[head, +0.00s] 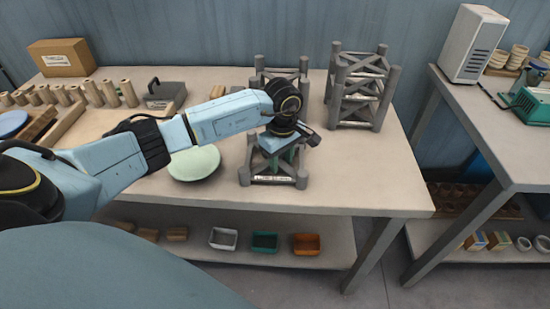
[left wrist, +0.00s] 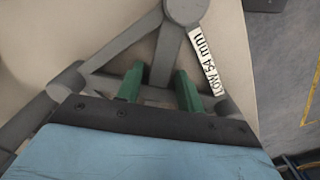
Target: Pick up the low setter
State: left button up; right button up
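The low setter (head: 272,180) is a short grey frame of posts and braces near the front edge of the table. Its front label shows in the left wrist view, where the setter (left wrist: 180,12) fills the upper part and the label reads "LOW 54 mm". My left gripper (head: 279,158) points down over the setter and covers its top and back part. In the left wrist view my left gripper (left wrist: 160,90) has its two green fingers apart, with a grey brace of the setter between them and small gaps beside it. My right gripper is out of view.
A second grey setter (head: 259,62) stands behind my gripper, partly hidden. A taller one (head: 360,90) stands at the back right. A pale green plate (head: 194,163) lies left of the low setter. The table's front right corner is clear.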

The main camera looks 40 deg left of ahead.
pick_arm(q)
grip_shut()
jog(key=shift+r, duration=0.1)
